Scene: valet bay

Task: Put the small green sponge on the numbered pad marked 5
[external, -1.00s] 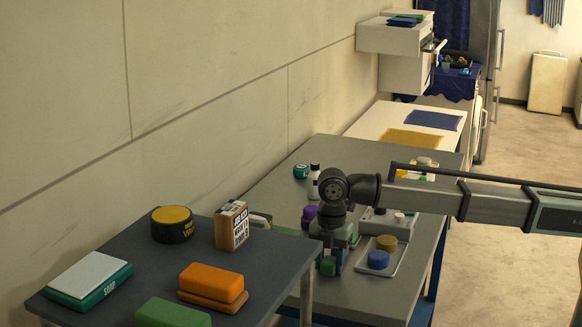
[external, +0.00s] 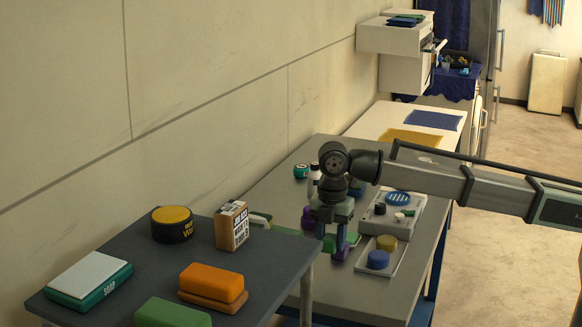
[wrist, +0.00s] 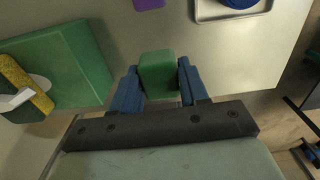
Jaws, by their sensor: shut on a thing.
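The small green sponge (wrist: 157,74) is a green block between the two blue fingers of my gripper (wrist: 157,86) in the wrist view. In the external view the sponge (external: 329,243) shows at the fingertips of my gripper (external: 331,236), above the grey table (external: 283,190). My gripper points down and is shut on the sponge. I cannot make out a pad marked 5 or any number in these frames.
A grey tray (external: 395,268) with blue and yellow round things lies right of my gripper. A purple block (external: 341,254) lies beside it. Behind is another tray (external: 417,211). A darker table (external: 130,241) stands in front.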

